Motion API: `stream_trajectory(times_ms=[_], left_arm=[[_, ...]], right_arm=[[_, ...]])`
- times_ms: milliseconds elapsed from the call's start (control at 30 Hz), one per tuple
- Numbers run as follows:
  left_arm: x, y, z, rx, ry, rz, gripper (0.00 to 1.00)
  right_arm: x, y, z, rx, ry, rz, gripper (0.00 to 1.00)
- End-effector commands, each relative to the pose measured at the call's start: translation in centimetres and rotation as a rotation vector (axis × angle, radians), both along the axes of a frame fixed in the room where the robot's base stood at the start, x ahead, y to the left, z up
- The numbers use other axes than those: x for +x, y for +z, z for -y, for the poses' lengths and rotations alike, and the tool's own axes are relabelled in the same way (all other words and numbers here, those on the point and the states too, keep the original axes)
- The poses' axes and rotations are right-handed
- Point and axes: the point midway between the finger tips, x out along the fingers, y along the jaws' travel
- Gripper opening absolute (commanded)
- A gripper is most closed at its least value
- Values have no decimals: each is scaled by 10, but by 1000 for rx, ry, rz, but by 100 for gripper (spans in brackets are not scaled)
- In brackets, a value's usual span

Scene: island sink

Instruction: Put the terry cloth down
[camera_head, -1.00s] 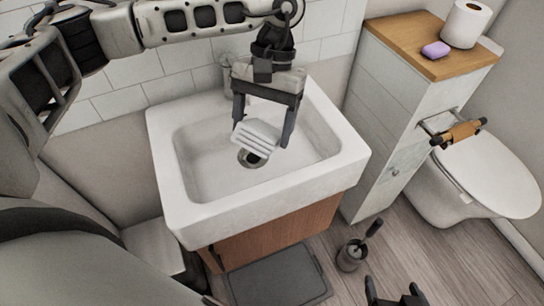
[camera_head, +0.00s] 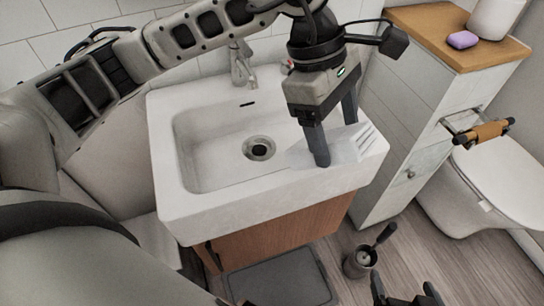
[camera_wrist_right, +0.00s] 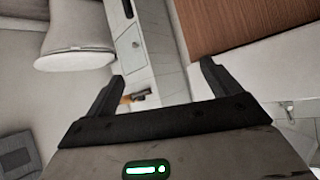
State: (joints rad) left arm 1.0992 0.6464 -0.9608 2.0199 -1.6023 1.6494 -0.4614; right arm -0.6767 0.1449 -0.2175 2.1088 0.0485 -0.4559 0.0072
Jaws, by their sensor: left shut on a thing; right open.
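The terry cloth (camera_head: 367,141) is white with grey stripes at one end. My left gripper (camera_head: 337,138) is shut on it over the right part of the white sink (camera_head: 215,216). The cloth lies flat-looking across the sink's right rim; I cannot tell whether it touches the rim. The fingers hide part of it. My right gripper (camera_head: 408,299) is open and empty at the bottom of the head view, low in front of the toilet area. Its two fingers (camera_wrist_right: 160,75) stand apart in the right wrist view.
A faucet (camera_head: 242,64) stands behind the basin. A cabinet top (camera_head: 440,35) at right holds purple soap (camera_head: 462,40) and a paper roll (camera_head: 496,17). A toilet (camera_head: 495,190), a brush holder (camera_head: 358,262) and a grey floor mat (camera_head: 280,280) are nearby. The basin's left part is clear.

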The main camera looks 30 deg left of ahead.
Motion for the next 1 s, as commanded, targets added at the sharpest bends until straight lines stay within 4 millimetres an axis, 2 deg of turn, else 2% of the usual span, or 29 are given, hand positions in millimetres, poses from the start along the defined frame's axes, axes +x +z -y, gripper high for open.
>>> stream_trajectory(times_ms=[33, 300, 400, 533, 833, 1000], left_arm=[[3, -4, -13, 4, 9, -6, 28], [23, -33, -77, 5, 8, -7, 28], [27, -55, -91, 4, 5, -7, 28], [31, -73, -104, 3, 0, -4, 28], [36, -92, -119, 3, 1, -4, 28], [36, -118, -118, 1, -2, -4, 28]], right_arm=[[0, 5, 0, -4, 1, 1, 89], [0, 10, 3, -30, 8, -5, 89], [-2, 6, 5, -39, 11, -14, 89], [-2, 5, 5, -44, 12, -18, 89], [0, 9, 5, -45, 12, -10, 89], [1, 10, 5, -45, 12, -9, 89]])
